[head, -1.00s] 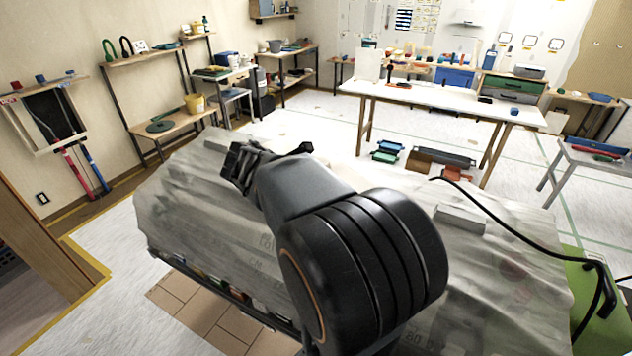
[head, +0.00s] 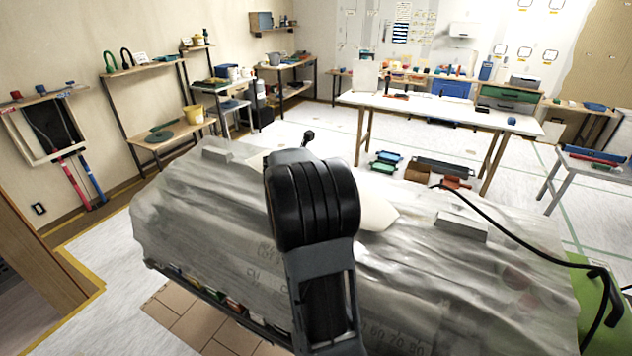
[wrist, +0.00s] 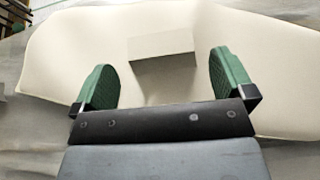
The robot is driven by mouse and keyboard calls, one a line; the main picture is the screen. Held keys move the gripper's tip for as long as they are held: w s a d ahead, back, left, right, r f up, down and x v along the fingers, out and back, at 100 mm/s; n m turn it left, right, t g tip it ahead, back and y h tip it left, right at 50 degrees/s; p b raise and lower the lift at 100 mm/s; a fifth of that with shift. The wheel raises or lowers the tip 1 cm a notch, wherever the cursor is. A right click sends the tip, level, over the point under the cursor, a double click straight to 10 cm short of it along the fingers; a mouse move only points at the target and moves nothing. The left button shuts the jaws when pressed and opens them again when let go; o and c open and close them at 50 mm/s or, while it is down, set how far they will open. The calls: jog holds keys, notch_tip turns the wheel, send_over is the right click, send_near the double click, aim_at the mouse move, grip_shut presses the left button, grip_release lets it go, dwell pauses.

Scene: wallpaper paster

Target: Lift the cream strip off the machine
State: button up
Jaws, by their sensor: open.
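The machine (head: 200,215) stands under a wrinkled, see-through grey cover. The cream strip (head: 378,212) lies on top of it, showing on both sides of my arm in the head view. In the wrist view the cream strip (wrist: 75,45) spans most of the picture. A pale block (wrist: 162,48) sits on the strip. My gripper (wrist: 161,72) is open above the strip, its green-padded fingers on either side of the block in the picture, holding nothing. In the head view my arm hides the block and most of the gripper.
Grey blocks lie on the cover at the left (head: 216,150) and at the right (head: 462,226). A black cable (head: 500,235) runs over the right part of the machine.

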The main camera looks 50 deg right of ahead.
jog(key=x, duration=0.5)
jog(key=shift+p, duration=0.35)
jog(key=shift+r, duration=0.1)
jog(key=c, duration=1.4)
